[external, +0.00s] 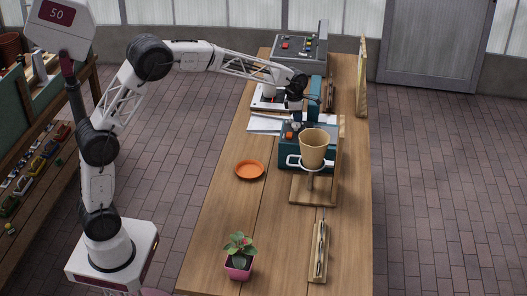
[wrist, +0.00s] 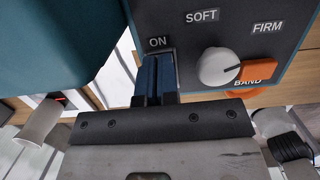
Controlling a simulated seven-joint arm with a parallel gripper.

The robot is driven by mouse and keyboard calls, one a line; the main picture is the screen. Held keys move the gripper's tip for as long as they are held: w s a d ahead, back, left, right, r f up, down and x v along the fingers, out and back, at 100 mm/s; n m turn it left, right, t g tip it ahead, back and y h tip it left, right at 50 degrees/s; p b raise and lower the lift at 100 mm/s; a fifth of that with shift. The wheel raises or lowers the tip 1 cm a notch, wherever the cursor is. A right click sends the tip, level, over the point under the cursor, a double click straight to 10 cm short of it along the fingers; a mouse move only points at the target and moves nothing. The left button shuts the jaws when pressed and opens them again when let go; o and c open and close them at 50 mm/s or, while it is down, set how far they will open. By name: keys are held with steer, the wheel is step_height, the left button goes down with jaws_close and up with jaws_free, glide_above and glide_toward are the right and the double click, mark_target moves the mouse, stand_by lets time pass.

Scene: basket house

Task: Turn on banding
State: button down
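A teal machine with a dark control panel (external: 307,131) stands on the table. In the wrist view its panel (wrist: 205,42) carries an ON label, a round white knob (wrist: 219,67) with SOFT and FIRM marks, and an orange button (wrist: 262,71) labelled BAND. My gripper (wrist: 157,58) has its narrow fingers together, just below the ON label. They cover what lies under that label, and contact with the panel cannot be told. In the external view my gripper (external: 296,112) hangs over the far left part of this machine.
A tan cup (external: 313,149) sits in a ring stand in front of the machine. An orange dish (external: 249,169), a potted plant (external: 239,256) and a wooden tray (external: 318,252) lie nearer. Another machine (external: 301,44) stands at the far end.

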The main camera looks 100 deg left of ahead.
mark_target(290, 120)
steer(key=shift+s+d+f, duration=0.15)
steer(key=shift+s+f, duration=0.1)
steer(key=shift+f, duration=0.6)
steer(key=shift+s, duration=0.25)
steer(key=shift+s+r, duration=0.1)
steer(key=shift+s, duration=0.35)
step_height(290, 120, up, 15)
steer(key=s, duration=0.1)
steer(key=shift+s, duration=0.3)
stand_by(0.3)
